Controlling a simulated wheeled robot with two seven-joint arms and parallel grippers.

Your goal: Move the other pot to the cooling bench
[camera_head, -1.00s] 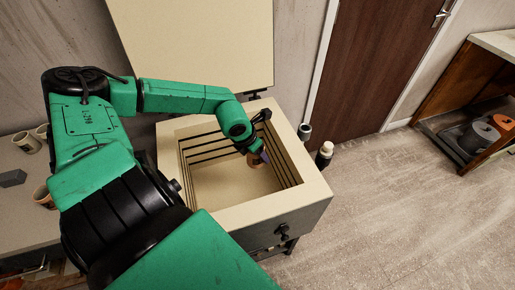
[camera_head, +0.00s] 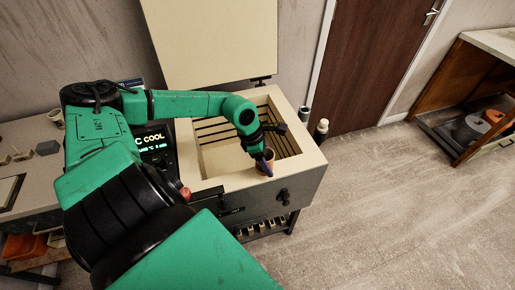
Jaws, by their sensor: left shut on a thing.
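A brown pot (camera_head: 264,167) is at the front inner side of the open kiln (camera_head: 313,160), near rim height. My left gripper (camera_head: 268,156) is shut on the pot's upper part, its arm reaching across the kiln from the left. The gripper hides part of the pot. The kiln's lid (camera_head: 210,40) stands raised behind it. A pale bench (camera_head: 85,150) is at the left, partly hidden by my arm; I cannot tell if it is the cooling bench. Another pot (camera_head: 56,118) stands on it. My right gripper is out of view.
A display reading COOL (camera_head: 152,142) is left of the kiln. A grey block (camera_head: 47,147) lies on the left bench. Two small containers (camera_head: 320,130) stand right of the kiln. A wooden workbench (camera_head: 465,75) is at the far right. The floor between is clear.

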